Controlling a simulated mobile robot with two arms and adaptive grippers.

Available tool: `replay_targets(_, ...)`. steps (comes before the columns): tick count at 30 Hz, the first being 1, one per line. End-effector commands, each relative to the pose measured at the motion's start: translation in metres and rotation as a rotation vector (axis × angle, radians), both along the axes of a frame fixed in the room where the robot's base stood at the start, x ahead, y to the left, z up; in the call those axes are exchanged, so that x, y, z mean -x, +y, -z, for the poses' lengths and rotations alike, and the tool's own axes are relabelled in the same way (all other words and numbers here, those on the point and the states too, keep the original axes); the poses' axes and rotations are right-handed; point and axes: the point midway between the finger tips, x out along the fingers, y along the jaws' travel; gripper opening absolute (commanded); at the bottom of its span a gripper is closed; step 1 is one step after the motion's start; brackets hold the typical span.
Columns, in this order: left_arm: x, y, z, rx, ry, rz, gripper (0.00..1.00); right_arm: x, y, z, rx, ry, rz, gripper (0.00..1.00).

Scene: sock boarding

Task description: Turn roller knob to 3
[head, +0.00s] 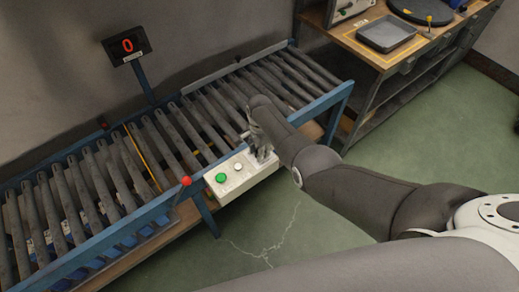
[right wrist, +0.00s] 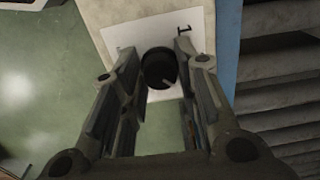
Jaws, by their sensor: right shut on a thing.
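The roller knob (right wrist: 158,67) is a black round knob with a light pointer mark, on a white plate of the control box (head: 243,176). My right gripper (head: 262,150) is over the right end of that box. In the right wrist view its two fingers (right wrist: 156,62) stand on either side of the knob, shut on it. In the head view the gripper hides the knob. A display (head: 127,46) on a post behind the conveyor shows a red 0. My left gripper is not in view.
The box carries a green button (head: 221,178) and a pale button (head: 238,167). A red button (head: 186,181) sits on the conveyor's blue rail. The roller conveyor (head: 185,137) runs along the wall. A wooden bench (head: 350,38) with a grey tray (head: 386,34) stands at upper right.

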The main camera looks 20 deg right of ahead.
Motion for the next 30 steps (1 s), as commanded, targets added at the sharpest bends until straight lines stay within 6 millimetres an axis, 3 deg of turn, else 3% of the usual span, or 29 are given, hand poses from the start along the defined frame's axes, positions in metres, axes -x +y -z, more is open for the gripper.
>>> replay_targets(14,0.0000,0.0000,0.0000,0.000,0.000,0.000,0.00,-0.0001,-0.0001,0.0000,0.000,0.000,0.015,0.06)
replay_targets(15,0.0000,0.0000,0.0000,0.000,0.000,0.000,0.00,-0.0001,-0.0001,0.0000,0.000,0.000,0.015,0.34)
replay_targets(19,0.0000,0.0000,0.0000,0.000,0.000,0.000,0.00,-0.0001,-0.0001,0.0000,0.000,0.000,0.014,0.50)
replay_targets(30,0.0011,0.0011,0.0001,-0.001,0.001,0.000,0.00,-0.0002,-0.0002,-0.0008,0.000,0.000,0.013,0.53)
